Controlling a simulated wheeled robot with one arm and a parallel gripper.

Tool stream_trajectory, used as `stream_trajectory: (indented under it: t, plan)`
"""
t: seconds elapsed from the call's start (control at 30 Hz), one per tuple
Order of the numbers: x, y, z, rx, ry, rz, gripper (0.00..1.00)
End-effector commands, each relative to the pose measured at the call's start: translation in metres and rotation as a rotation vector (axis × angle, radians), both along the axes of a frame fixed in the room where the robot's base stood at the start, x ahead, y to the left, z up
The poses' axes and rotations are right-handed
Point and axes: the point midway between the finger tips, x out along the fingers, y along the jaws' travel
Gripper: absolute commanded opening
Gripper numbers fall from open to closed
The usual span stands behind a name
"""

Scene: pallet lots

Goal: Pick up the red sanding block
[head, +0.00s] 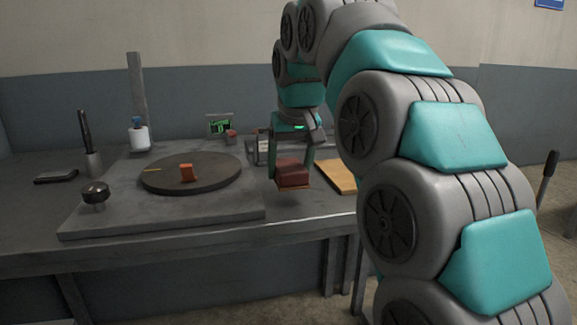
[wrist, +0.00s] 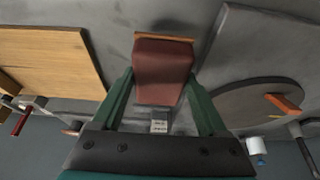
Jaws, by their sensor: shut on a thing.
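The red sanding block (head: 291,172) is a dark red block with an orange-brown layer along its bottom edge. My gripper (head: 291,170) is shut on it and holds it near the table's front edge, to the right of the grey base plate. In the wrist view the sanding block (wrist: 162,70) sits between the two green fingers of my gripper (wrist: 163,90). It appears raised above the grey table (head: 300,211), though the exact gap is hard to tell.
A dark round turntable (head: 215,181) with a small orange block (head: 188,173) stands on the grey base plate (head: 150,222) at left. A wooden board (head: 340,175) lies right of the gripper.

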Motion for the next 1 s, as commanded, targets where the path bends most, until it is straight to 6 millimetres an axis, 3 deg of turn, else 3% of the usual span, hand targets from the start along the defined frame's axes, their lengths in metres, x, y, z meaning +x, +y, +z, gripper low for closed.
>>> stream_trajectory:
  t: [0.17,0.6,0.8,1.0]
  plan:
    - [-0.021,-0.004,0.0,-0.001,0.002,0.0,0.06]
    - [-0.102,-0.015,0.009,0.0,-0.002,0.001,0.06]
    - [-0.123,-0.018,0.01,-0.001,0.003,0.0,0.06]
    - [-0.131,-0.02,0.011,0.0,0.003,-0.001,0.06]
